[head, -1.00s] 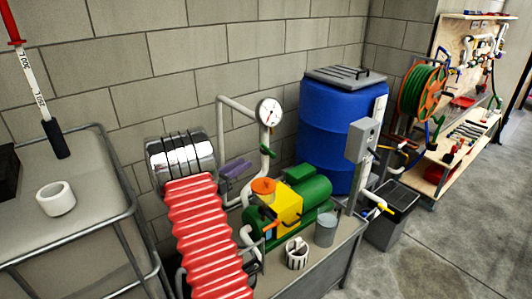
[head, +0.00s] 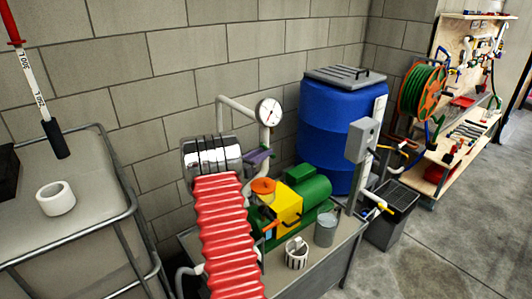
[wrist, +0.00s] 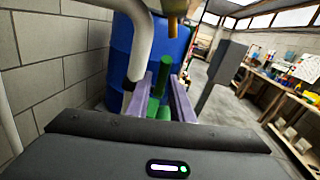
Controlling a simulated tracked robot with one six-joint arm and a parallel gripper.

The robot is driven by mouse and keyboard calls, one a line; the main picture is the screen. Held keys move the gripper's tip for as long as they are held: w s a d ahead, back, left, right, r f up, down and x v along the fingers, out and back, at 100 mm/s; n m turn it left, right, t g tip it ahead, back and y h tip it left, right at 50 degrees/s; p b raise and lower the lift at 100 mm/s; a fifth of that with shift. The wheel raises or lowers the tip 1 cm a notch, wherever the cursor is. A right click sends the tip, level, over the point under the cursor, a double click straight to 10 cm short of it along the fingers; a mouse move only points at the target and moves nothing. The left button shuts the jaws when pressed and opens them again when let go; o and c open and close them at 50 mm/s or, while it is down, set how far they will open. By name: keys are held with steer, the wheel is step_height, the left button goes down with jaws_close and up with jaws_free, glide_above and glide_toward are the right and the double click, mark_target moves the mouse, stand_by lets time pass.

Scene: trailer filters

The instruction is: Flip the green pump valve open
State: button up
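The green valve handle (wrist: 163,75) shows in the wrist view as an upright green bar, between my gripper's two purple fingers and just beyond their tips. I cannot tell whether they touch it. My gripper (wrist: 155,86) is open, with a clear gap between the fingers. In the head view my gripper (head: 258,155) is at the pipe below the gauge and hides the handle. The green pump (head: 312,190) with its yellow box (head: 287,205) stands on the bench to the right of my gripper. The white pipe (wrist: 143,45) curves down close to the left finger.
A pressure gauge (head: 269,112) sits on the pipe just above my gripper. A blue barrel (head: 335,140) stands behind the pump. A grey bucket (head: 326,229) and a striped cup (head: 296,252) are on the bench front. A cart with a white ring (head: 56,198) is at left.

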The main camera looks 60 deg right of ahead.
steer(key=shift+x, duration=1.2)
steer(key=shift+c, duration=0.3)
jaws_close()
steer(key=shift+w, duration=0.1)
